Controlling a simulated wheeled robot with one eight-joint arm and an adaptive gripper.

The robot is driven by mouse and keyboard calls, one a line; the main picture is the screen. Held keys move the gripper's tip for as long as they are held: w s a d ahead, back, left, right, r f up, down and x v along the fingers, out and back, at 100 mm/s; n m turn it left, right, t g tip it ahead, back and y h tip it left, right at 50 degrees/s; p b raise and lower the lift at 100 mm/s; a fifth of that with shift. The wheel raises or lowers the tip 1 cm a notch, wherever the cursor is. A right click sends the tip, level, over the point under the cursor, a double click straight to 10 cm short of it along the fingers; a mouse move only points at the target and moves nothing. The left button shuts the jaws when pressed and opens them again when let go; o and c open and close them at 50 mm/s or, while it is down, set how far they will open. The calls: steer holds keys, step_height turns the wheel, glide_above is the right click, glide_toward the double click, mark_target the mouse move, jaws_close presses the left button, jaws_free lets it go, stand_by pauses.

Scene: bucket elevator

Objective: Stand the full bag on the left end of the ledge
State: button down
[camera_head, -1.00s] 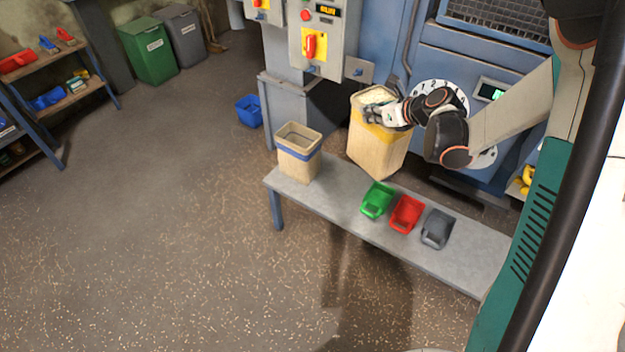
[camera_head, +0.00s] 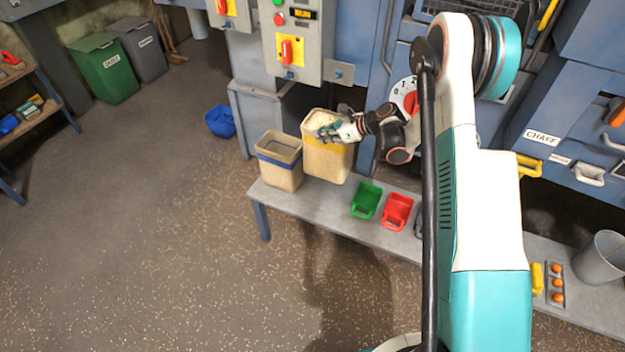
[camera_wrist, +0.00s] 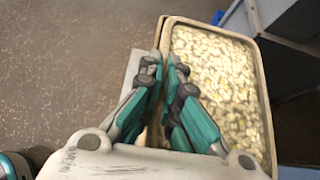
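The full bag (camera_head: 326,162), tan with a yellow band, is upright over the left part of the ledge (camera_head: 300,208), just right of a blue-banded bag. Pale, lumpy contents (camera_wrist: 215,90) fill it near the rim in the wrist view. My gripper (camera_head: 328,134) is shut on the bag's rim, one finger on each side of the wall; it also shows in the wrist view (camera_wrist: 164,75). I cannot tell whether the bag's base touches the ledge. The blue-banded bag (camera_head: 280,172) stands on the ledge's left end, its top open and its inside dark.
A control box (camera_head: 295,45) and blue machine stand behind. A blue bin (camera_head: 221,121) is on the floor left of the ledge. Farther right are a grey bucket (camera_head: 601,258) and orange items.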

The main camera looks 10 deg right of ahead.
mark_target(345, 168)
step_height(345, 168, down, 18)
steer(key=b, duration=0.5)
steer(key=shift+r+b, duration=0.1)
steer(key=shift+b, duration=0.25)
steer(key=c, duration=1.8)
jaws_free()
steer(key=shift+s+d+r, duration=0.1)
steer(key=shift+d+r, duration=0.1)
steer(key=shift+d, duration=0.05)
steer(key=p+v, duration=0.3)
steer(key=v, duration=0.8)
steer(key=shift+s+d+r+p, duration=0.1)
steer(key=shift+s+r+p, duration=0.05)
steer(key=shift+p, duration=0.2)
